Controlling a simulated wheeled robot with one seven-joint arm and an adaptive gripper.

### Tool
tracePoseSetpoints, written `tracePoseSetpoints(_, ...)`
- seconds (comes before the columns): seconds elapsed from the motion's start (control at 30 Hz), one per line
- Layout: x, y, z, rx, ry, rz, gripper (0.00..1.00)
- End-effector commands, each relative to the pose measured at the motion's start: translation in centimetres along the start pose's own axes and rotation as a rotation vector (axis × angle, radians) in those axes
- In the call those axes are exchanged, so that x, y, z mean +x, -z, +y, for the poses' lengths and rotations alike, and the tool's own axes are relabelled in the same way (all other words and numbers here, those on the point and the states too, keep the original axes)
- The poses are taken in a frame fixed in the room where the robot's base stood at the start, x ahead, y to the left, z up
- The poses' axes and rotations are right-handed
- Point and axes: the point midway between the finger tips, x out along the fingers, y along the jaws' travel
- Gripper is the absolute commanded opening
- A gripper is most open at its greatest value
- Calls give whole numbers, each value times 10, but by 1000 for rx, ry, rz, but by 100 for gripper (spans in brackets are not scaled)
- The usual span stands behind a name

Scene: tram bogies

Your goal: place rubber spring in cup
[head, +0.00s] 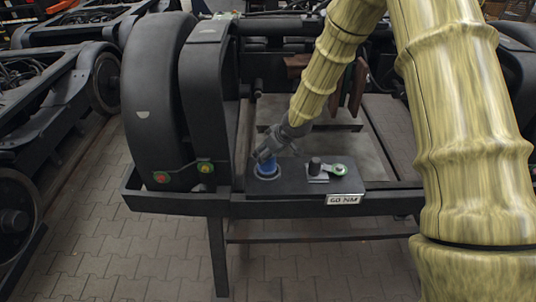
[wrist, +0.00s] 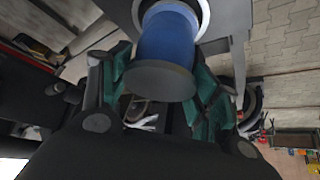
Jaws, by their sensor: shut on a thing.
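The rubber spring is a blue cylinder with a dark end plate, and it shows large in the wrist view (wrist: 165,42). My gripper (wrist: 160,90) is shut on it, with a green-padded finger on each side. In the head view the blue spring (head: 267,167) is at the cup (head: 264,184), a round pale-rimmed opening at the left of the dark bench top. My gripper (head: 266,155) is directly above it there. The spring's far end lies within the ring of the cup in the wrist view (wrist: 205,15). How deep it sits is hidden.
A plate reads "60 NM" (head: 345,199). A large black wheel housing (head: 155,105) rises close on the left.

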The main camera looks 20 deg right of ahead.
Motion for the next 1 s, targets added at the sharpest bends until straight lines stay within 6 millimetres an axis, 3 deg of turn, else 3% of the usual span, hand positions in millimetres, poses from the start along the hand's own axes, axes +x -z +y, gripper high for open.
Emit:
tracePoseSetpoints(0.2, 4, 3, 3, -2, 0, 0, 19)
tracePoseSetpoints(0.6, 30, -14, 3, 0, 0, 0, 19)
tracePoseSetpoints(1.0, 35, -17, 3, -1, 0, 1, 19)
